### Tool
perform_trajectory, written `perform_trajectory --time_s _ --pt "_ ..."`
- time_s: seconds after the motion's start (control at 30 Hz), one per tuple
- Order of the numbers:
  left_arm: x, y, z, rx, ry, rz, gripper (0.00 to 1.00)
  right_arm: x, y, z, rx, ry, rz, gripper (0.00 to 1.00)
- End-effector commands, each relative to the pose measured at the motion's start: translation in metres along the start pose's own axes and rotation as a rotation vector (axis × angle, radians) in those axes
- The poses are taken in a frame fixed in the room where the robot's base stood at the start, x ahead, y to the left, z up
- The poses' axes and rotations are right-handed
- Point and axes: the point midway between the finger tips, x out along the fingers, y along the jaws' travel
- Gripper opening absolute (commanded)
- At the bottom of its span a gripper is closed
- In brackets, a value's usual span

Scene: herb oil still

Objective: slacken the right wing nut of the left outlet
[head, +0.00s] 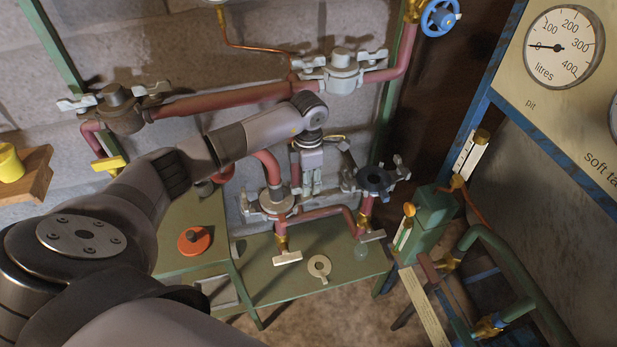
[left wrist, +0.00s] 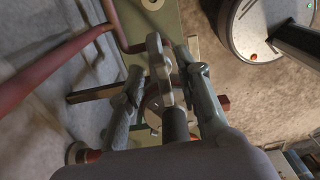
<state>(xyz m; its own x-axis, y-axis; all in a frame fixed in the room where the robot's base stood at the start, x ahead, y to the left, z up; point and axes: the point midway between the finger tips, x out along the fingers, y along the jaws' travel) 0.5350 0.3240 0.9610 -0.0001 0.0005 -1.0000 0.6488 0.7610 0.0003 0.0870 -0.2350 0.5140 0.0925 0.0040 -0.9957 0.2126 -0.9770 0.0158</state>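A pale flanged outlet (head: 272,204) with wing nuts at its sides sits on the red pipe at lower centre; I take it as the left outlet. My left gripper (head: 312,188) points down at the right side of this flange. In the left wrist view a grey wing nut (left wrist: 157,68) stands between the two fingers of the left gripper (left wrist: 162,85). The fingers are apart, one on each side of it, and I see no clear contact. In the head view the gripper mostly hides this nut. My right gripper is in neither view.
A dark flange (head: 374,180) with its own wing nuts is close on the right. A green bench (head: 255,270) lies below, with a pale ring (head: 319,267) and an orange disc (head: 194,240).

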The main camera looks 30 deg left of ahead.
Motion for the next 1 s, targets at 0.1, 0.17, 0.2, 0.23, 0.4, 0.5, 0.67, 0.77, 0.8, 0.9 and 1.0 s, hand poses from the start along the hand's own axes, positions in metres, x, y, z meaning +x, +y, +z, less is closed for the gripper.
perform_trajectory --time_s 0.1,0.17,0.2,0.23,0.4,0.5,0.67,0.77,0.8,0.9,1.0 --pt "0.0032 -0.0006 -0.0001 0.001 0.001 -0.001 0.31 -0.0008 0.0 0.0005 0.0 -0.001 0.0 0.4" --pt "0.0035 -0.0005 0.0 0.001 0.0 -0.001 0.31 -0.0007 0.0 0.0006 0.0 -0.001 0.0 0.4" --pt "0.0035 -0.0005 0.0 0.001 0.0 -0.001 0.31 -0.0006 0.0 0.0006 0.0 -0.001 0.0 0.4" --pt "0.0034 -0.0005 0.0 0.001 0.0 -0.001 0.31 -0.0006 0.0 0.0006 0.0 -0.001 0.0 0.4" --pt "0.0031 -0.0004 0.0001 0.001 0.0 -0.001 0.25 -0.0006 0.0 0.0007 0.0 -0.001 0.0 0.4" --pt "0.0029 -0.0003 0.0001 0.001 0.0 0.0 0.18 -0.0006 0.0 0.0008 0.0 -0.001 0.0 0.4" --pt "0.0027 -0.0003 0.0001 0.001 0.0 0.0 0.07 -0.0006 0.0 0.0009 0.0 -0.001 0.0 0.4" --pt "0.0027 -0.0003 0.0 0.001 0.0 0.0 0.01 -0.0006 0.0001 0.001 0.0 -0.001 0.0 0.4" --pt "0.0026 -0.0002 0.0001 0.001 0.0 0.0 0.0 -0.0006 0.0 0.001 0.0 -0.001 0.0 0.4" --pt "0.0026 -0.0002 0.0001 0.001 0.0 0.0 0.0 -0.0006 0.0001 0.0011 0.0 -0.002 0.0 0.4" --pt "0.0025 -0.0002 0.0001 0.0 0.0 0.0 0.0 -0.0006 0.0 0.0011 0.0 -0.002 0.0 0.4"
